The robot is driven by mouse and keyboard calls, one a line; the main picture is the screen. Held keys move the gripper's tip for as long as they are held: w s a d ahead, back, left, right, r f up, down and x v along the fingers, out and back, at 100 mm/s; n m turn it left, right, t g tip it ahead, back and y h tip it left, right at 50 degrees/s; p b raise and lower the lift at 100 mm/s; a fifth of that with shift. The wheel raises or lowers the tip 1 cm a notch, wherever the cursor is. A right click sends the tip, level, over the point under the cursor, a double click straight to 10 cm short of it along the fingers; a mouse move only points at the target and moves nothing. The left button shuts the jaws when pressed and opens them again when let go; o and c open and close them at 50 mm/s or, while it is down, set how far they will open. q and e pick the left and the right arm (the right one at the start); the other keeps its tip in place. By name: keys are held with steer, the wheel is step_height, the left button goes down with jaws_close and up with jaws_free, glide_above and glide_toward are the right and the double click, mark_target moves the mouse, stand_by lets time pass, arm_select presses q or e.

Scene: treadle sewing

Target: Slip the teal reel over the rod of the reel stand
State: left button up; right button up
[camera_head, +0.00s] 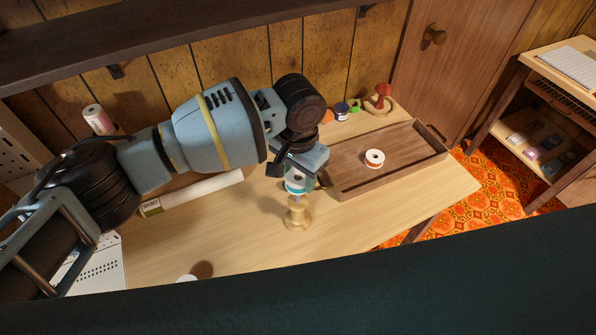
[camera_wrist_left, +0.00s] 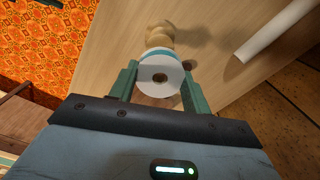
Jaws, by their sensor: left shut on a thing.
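The teal reel (camera_head: 296,185), with white end discs, is held in my left gripper (camera_head: 290,178), which is shut on it. In the left wrist view the reel (camera_wrist_left: 158,77) sits between the two green fingers (camera_wrist_left: 160,88), its white disc and centre hole facing the camera. The pale wooden reel stand (camera_head: 297,217) stands upright on the table, right below the reel. The stand (camera_wrist_left: 159,36) also shows just beyond the reel in the wrist view. The reel hides most of the rod, and I cannot tell whether the rod's tip is inside the hole. My right gripper is out of view.
A white roll (camera_head: 200,193) lies left of the stand. The table's front right is clear.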

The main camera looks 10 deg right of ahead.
arm_select(q)
steer(key=shift+f, duration=1.3)
steer(key=o, duration=1)
steer(key=shift+r, duration=0.1)
step_height(320, 180, up, 8)
steer(key=shift+f, duration=0.15)
